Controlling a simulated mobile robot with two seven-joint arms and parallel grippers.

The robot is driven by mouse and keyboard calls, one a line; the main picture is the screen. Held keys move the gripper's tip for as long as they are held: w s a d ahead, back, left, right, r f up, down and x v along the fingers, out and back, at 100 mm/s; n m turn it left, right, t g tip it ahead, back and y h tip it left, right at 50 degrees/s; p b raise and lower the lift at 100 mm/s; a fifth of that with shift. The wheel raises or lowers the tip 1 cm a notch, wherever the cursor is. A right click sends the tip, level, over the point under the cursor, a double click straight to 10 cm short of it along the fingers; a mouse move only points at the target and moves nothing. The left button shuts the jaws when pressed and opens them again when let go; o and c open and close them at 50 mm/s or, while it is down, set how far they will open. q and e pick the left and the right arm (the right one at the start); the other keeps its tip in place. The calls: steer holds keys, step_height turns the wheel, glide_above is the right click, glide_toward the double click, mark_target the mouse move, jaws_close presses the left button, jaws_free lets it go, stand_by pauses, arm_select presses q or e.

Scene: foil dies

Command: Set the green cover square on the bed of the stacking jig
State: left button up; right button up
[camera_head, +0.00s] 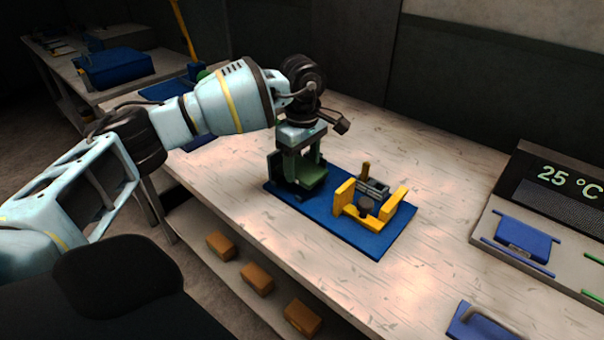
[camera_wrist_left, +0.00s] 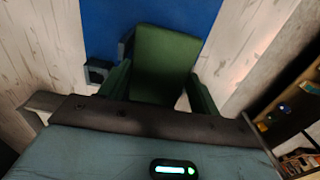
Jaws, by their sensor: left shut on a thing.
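The green cover (camera_head: 314,176) is a flat green plate at the left end of a blue mat (camera_head: 378,246). My left gripper (camera_head: 302,172) points down and is shut on it. In the left wrist view the cover (camera_wrist_left: 165,62) lies between the two dark green fingers (camera_wrist_left: 160,88), over the blue mat. Whether it touches the mat is unclear. The stacking jig (camera_head: 350,203), with yellow posts and walls and a dark grey part among them, stands on the mat to the right of the cover, apart from it. My right gripper is out of view.
A small dark block (camera_wrist_left: 98,72) sits beside the left finger in the left wrist view. A panel reading 25 °C (camera_head: 566,182) and a blue-lidded unit (camera_head: 526,240) stand at the right. A blue handled piece (camera_head: 480,324) lies front right. The table between is clear.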

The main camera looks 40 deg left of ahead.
mark_target(302, 168)
arm_select(q)
step_height(302, 168, down, 3)
steer(key=shift+f, duration=0.2)
steer(key=shift+f, duration=0.15)
steer(key=o, duration=1.1)
step_height(302, 168, up, 12)
steer(key=shift+r, duration=0.15)
steer(key=shift+s, duration=0.1)
